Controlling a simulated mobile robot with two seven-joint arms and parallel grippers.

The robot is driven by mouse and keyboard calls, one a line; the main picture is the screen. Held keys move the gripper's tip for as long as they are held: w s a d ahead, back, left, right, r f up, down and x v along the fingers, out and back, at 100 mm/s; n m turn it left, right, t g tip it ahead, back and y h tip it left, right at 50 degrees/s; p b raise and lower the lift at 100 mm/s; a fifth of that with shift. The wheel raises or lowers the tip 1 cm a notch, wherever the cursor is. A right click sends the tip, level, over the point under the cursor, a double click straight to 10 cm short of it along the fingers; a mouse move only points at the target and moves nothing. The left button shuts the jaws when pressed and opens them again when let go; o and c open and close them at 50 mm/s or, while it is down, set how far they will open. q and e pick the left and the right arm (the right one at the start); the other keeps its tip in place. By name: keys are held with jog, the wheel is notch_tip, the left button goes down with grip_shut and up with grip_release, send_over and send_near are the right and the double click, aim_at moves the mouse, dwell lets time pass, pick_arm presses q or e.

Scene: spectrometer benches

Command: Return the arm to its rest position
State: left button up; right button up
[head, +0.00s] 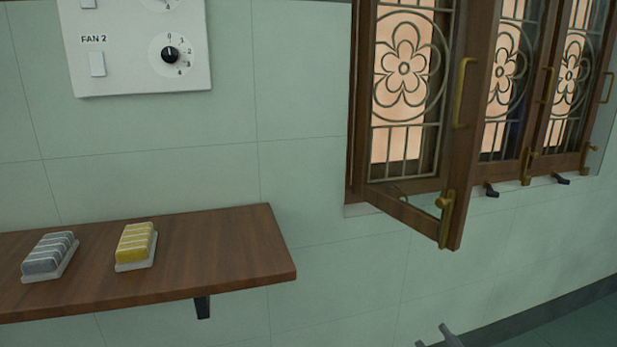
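Only the grey fingertips of my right gripper (436,339) show, at the bottom edge of the head view, right of centre. The two tips stand apart with a gap between them, and nothing is seen in the gap. The rest of the gripper and its arm is cut off by the frame. The tips appear below the open window sash (452,150) and right of the wooden shelf (225,255), in front of the pale green tiled wall. My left gripper is not in view.
A grey striped block (50,254) and a yellow striped block (136,243) sit on white bases on the shelf. A white switch panel (130,75) hangs above. The sash juts out from the wall. Wall space between shelf and window is clear.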

jog(key=s+a+f+m+g, duration=0.35)
jog(key=s+f, duration=0.25)
jog(key=f, duration=0.2)
jog(key=s+a+f+m+g, duration=0.2)
jog(key=s+f+m+g, duration=0.15)
jog(key=s+f, duration=0.35)
pick_arm(q)
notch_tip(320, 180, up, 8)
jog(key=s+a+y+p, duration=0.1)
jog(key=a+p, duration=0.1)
jog(key=p, duration=1)
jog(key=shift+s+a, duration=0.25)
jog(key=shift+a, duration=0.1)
pick_arm(e)
jog(key=d+r+h, duration=0.1)
jog(key=d+r, duration=0.2)
jog(key=r, duration=0.3)
jog(key=shift+s+r+h, duration=0.25)
jog(key=shift+h, duration=0.05)
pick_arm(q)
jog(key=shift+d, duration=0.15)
pick_arm(e)
jog(key=shift+w+d, duration=0.1)
jog(key=shift+d, duration=0.1)
